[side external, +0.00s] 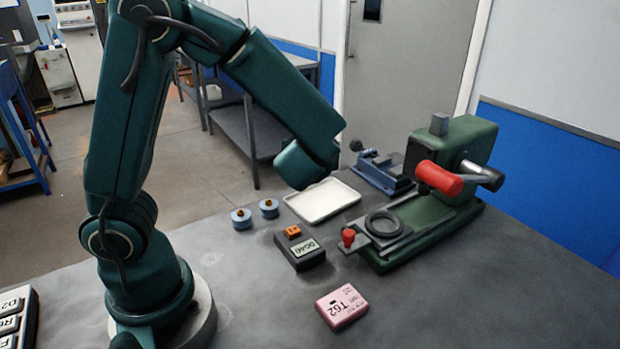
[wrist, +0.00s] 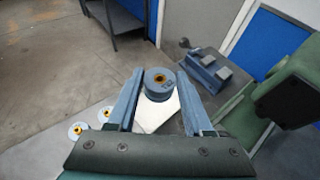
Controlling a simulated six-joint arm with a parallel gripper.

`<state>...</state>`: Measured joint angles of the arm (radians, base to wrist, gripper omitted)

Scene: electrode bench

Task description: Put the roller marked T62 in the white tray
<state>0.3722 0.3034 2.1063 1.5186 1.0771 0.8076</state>
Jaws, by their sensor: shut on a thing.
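My gripper (wrist: 160,76) is shut on a blue roller (wrist: 159,90) with a brass-coloured centre. Dark marking shows on the roller's side, too small to read. The white tray (wrist: 153,118) shows below and behind the held roller in the wrist view, partly hidden by it. In the side view the tray (side external: 322,200) lies flat on the bench and looks empty, below my wrist. My fingers and the held roller are hidden there behind my arm. A pink box (side external: 342,307) marked T62 lies at the front of the bench.
Two similar blue rollers (side external: 242,218) (side external: 269,208) stand left of the tray; their marks are unreadable. A dark box with a display (side external: 300,251) is in front. A green machine with a red handle (side external: 450,180) and a blue vise (side external: 383,173) stand right.

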